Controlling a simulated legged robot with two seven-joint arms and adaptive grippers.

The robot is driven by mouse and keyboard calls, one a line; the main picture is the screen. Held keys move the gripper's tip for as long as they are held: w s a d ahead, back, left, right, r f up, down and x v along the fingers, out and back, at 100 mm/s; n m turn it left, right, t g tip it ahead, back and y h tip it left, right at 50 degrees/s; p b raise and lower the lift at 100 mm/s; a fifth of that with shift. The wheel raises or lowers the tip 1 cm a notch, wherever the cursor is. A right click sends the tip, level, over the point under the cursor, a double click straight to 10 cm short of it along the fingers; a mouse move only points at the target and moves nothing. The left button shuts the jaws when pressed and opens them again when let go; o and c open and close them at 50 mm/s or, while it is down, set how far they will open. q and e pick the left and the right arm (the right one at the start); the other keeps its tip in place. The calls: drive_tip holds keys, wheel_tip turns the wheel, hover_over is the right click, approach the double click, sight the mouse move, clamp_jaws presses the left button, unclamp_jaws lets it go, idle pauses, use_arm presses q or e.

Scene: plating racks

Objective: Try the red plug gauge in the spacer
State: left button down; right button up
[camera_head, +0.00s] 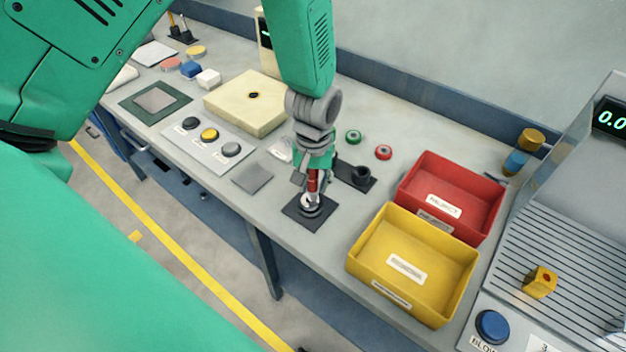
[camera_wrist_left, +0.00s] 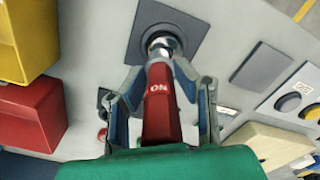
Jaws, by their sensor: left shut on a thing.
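My left gripper (camera_head: 312,184) is shut on the red plug gauge (camera_head: 313,179), holding it upright with its metal end down. The metal end (camera_wrist_left: 161,46) meets the round spacer (camera_wrist_left: 168,34) on a dark square pad (camera_wrist_left: 193,22). The spacer also shows in the head view (camera_head: 318,211). I cannot tell how deep the gauge's end sits in its bore. My right gripper is in neither view.
A red bin (camera_head: 480,182) and a yellow bin (camera_head: 455,285) stand right of the pad. A button panel (camera_head: 185,141) and a cream block (camera_head: 235,103) are to the left.

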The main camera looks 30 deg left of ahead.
sight(312, 172)
use_arm(q)
drive_tip(key=shift+r+p, duration=0.55)
drive_tip(key=shift+r, duration=0.3)
drive_tip(key=shift+r+p, duration=0.35)
drive_tip(key=shift+r, duration=0.85)
drive_tip(key=shift+s+f, duration=0.1)
